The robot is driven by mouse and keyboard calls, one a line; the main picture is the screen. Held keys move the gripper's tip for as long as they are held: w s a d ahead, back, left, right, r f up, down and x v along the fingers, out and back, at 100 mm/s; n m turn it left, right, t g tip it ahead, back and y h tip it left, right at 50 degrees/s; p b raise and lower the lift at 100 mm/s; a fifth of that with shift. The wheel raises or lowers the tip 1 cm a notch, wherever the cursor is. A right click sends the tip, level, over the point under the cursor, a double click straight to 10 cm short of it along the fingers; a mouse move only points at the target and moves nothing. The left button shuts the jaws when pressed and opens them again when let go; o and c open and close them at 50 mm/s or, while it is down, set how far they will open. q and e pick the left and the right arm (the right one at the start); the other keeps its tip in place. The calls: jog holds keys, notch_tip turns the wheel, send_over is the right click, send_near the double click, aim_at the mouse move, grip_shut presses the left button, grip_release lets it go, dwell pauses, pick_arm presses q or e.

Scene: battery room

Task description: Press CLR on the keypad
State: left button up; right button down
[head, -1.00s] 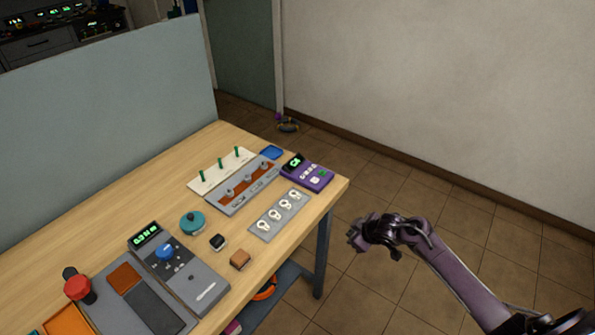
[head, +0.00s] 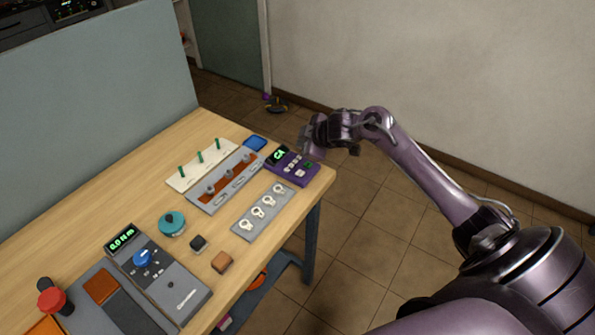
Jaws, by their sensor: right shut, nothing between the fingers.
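The purple keypad (head: 286,172) lies at the far right corner of the table. It has a small dark display with green characters and several light keys and a green key; the key labels are too small to read. My right gripper (head: 306,150) is shut and empty. It appears just above the keypad's right far edge, and I cannot tell whether it touches. It hides part of the keypad's far side. My left gripper is not in view.
A grey strip with white rings (head: 238,228) lies nearest the keypad in front. A grey panel with slots (head: 205,198), a white board with green pegs (head: 180,182) and a blue tray (head: 255,142) lie to its left. Floor is clear right of the table.

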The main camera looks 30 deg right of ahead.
jog(key=shift+f, duration=0.15)
jog(key=b, duration=0.8)
send_over(303, 175)
notch_tip(303, 175, down, 8)
jog(key=shift+r, duration=0.1)
jog(key=shift+f, duration=0.45)
jog(key=shift+f, duration=0.15)
dwell(1.1)
jog(key=shift+f+b, duration=0.25)
jog(key=shift+b, duration=0.05)
jog(key=shift+f, duration=0.45)
dwell(0.7)
jog(key=shift+r, duration=0.15)
jog(key=shift+r+p, duration=0.7)
jog(key=shift+p, duration=0.1)
